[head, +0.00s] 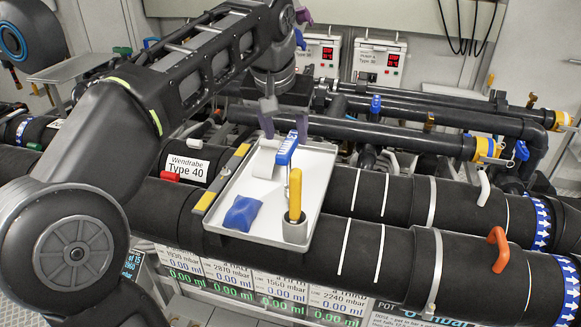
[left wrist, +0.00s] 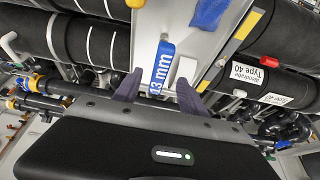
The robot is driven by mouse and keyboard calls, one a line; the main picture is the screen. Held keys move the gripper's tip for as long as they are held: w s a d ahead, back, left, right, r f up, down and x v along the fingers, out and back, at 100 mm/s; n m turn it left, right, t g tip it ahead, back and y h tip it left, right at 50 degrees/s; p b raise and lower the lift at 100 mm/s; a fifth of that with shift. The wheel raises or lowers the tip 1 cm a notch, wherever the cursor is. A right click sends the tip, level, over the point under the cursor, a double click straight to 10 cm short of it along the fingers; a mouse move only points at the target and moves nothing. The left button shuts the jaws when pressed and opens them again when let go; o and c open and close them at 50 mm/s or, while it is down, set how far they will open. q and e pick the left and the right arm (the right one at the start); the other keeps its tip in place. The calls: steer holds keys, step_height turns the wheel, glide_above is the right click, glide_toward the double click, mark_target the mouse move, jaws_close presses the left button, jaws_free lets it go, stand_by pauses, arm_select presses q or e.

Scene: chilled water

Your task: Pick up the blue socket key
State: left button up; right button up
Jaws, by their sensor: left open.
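The blue socket key (head: 287,150) has a blue handle with white lettering and stands up in the far part of a light grey tray (head: 323,165). In the left wrist view the key (left wrist: 162,66) reads "13 mm". My left gripper (head: 284,117) points down above the tray, over the top of the key. Its two purple-grey fingers are apart, and in the left wrist view the key shows in line with the gap between the fingertips (left wrist: 157,90). I cannot tell whether they touch it. My right gripper is not in view.
A yellow-handled key (head: 295,192) stands in a grey cup (head: 295,230) near the blue key. A blue cloth-like piece (head: 242,213) and a white block (head: 264,163) are in the tray. The tray rests on thick black pipes (head: 420,200) with a red-orange handle (head: 498,248).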

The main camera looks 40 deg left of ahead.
arm_select(q)
steer(key=shift+x, duration=1.35)
steer(key=shift+p+x, duration=0.6)
steer(key=shift+x, duration=2)
steer(key=shift+w+a+r, duration=0.1)
jaws_close()
